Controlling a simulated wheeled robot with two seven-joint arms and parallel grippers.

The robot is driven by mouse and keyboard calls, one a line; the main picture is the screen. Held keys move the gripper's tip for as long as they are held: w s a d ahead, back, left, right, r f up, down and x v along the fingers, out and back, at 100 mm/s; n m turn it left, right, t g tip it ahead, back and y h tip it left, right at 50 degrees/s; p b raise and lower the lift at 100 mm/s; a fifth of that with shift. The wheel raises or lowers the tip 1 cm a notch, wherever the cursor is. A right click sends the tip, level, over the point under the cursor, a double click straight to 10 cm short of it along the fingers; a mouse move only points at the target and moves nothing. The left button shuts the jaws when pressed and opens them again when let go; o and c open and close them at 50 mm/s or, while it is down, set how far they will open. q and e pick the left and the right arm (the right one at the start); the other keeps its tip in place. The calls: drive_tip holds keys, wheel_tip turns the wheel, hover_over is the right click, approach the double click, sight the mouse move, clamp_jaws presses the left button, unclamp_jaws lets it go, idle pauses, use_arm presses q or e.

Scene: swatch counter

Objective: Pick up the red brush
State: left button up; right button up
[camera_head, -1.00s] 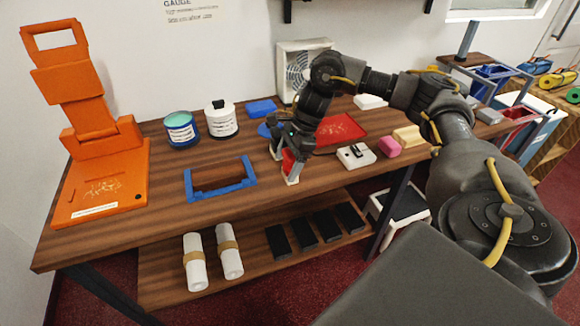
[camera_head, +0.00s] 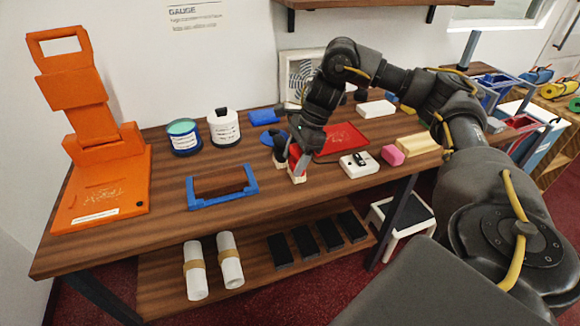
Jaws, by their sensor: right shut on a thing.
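The red brush (camera_head: 295,161) shows as a small red piece with a pale lower end, at the middle of the wooden counter (camera_head: 160,213). My right gripper (camera_head: 300,158) points down and is shut on it, hiding much of its upper part. The brush's pale end is close to the counter top; I cannot tell for sure whether it touches. My left gripper is not in view.
A red tray (camera_head: 345,136) lies just behind the gripper. A white block with a black part (camera_head: 358,166) and a pink block (camera_head: 393,155) are to the right. A blue-framed holder (camera_head: 222,200) stands left, with bare counter between. Two jars stand behind it.

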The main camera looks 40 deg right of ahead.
drive_tip(key=s+r, duration=0.1)
drive_tip(key=s+r+p, duration=0.1)
drive_tip(key=r, duration=0.1)
drive_tip(key=s+d+r, duration=0.1)
drive_tip(key=r, duration=0.1)
drive_tip(key=shift+s, duration=0.3)
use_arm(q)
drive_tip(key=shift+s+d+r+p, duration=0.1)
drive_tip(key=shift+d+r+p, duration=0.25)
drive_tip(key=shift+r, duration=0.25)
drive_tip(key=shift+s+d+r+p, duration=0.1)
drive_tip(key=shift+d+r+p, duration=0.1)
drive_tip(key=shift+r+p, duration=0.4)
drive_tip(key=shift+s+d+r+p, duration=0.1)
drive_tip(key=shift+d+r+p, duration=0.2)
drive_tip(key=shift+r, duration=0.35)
use_arm(e)
drive_tip(key=s+d+r, duration=0.2)
drive_tip(key=s+r, duration=0.1)
drive_tip(key=s, duration=0.5)
drive_tip(key=shift+s+d, duration=0.2)
drive_tip(key=shift+s, duration=0.1)
drive_tip(key=shift+r, duration=0.1)
